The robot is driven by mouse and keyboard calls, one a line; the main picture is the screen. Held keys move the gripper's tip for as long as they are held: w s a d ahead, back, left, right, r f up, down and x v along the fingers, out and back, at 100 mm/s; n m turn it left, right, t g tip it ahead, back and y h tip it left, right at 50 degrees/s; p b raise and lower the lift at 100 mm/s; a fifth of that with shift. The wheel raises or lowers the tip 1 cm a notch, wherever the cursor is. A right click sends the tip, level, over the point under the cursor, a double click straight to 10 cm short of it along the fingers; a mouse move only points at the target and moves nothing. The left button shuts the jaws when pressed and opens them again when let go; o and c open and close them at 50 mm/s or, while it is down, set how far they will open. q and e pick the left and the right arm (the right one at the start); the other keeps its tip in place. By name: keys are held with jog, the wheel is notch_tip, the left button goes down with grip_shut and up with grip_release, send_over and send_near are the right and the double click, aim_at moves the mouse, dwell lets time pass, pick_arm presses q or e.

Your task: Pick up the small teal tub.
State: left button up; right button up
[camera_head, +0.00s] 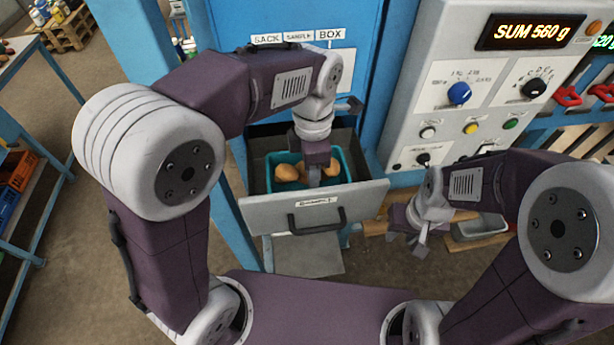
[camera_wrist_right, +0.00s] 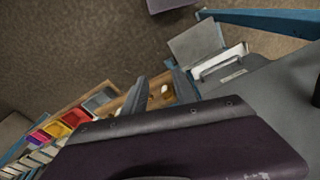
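The small teal tub (camera_head: 346,168) sits inside the pulled-out grey drawer (camera_head: 310,212) in the head view. Several round brown items (camera_head: 288,172) lie in it. My left gripper (camera_head: 313,178) points down into the tub, between the brown items and near its front side. Its fingertips are partly hidden, and I cannot tell whether they touch the tub or whether they are apart. My right gripper (camera_head: 420,238) is open and empty, to the right of the drawer and low. Its two spread fingers show in the right wrist view (camera_wrist_right: 160,88).
A grey control panel (camera_head: 445,110) with knobs stands behind on the right; its display (camera_head: 543,32) reads "SUM 560 g". A grey tray (camera_head: 478,228) lies on wood beyond my right gripper. Blue posts flank the drawer. Coloured bins (camera_wrist_right: 72,118) show in the right wrist view.

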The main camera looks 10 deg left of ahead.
pick_arm(q)
jog(key=shift+s+f, duration=0.1)
jog(key=shift+s, duration=0.05)
notch_tip(320, 180, down, 5)
jog(key=shift+f+p, duration=0.15)
jog(key=shift+p, duration=0.5)
jog(key=shift+s, duration=0.15)
jog(key=shift+c, duration=0.7)
grip_shut()
